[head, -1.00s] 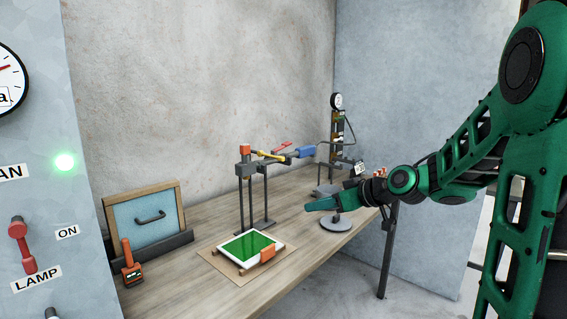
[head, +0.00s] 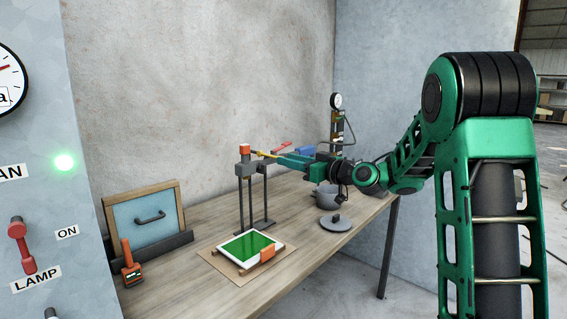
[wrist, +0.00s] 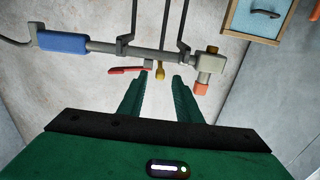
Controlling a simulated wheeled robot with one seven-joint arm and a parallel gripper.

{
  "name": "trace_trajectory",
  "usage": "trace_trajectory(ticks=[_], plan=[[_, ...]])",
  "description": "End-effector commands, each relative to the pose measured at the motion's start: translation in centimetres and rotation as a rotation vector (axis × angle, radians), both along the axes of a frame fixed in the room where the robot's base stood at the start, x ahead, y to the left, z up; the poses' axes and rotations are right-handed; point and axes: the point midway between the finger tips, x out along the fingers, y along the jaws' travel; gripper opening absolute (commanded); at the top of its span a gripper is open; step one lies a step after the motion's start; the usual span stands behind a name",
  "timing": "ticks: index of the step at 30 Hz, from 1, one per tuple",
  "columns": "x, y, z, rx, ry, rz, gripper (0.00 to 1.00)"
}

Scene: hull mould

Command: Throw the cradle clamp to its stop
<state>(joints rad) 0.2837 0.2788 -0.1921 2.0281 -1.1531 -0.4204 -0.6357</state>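A dark stand (head: 239,205) carries a horizontal grey bar (wrist: 115,48) with a yellow-tipped lever (head: 262,154), a red lever (head: 283,146) and a blue grip (head: 306,150). No label shows which part is the cradle clamp; the yellow or red lever may be it. My gripper (head: 279,158) is level with the bar, close to the yellow lever. In the wrist view my gripper (wrist: 160,76) is open and empty. The yellow tip (wrist: 160,70) lies about between its fingertips, the red lever (wrist: 130,70) just to the left. Contact cannot be told.
A white tray with a green top (head: 248,247) and an orange block (head: 267,253) sit on the bench (head: 190,285) below the stand. A grey round lid (head: 336,223), a pot and a gauge post (head: 337,101) are to the right. An orange-handled tool (head: 131,272) is at left.

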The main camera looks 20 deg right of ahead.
Motion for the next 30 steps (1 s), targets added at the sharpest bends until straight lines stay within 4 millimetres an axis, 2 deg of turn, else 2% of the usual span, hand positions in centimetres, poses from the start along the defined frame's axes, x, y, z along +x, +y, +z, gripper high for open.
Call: trace_trajectory(ticks=[6, 17, 21, 30], plan=[[1.9, 1.1, 0.0, -0.001, 0.000, 0.000, 0.31], [2.3, 1.3, 0.0, 0.000, 0.001, 0.000, 0.31], [2.2, 1.3, 0.0, 0.000, 0.001, 0.000, 0.00], [2.2, 1.5, 0.1, -0.007, 0.009, 0.002, 0.00]])
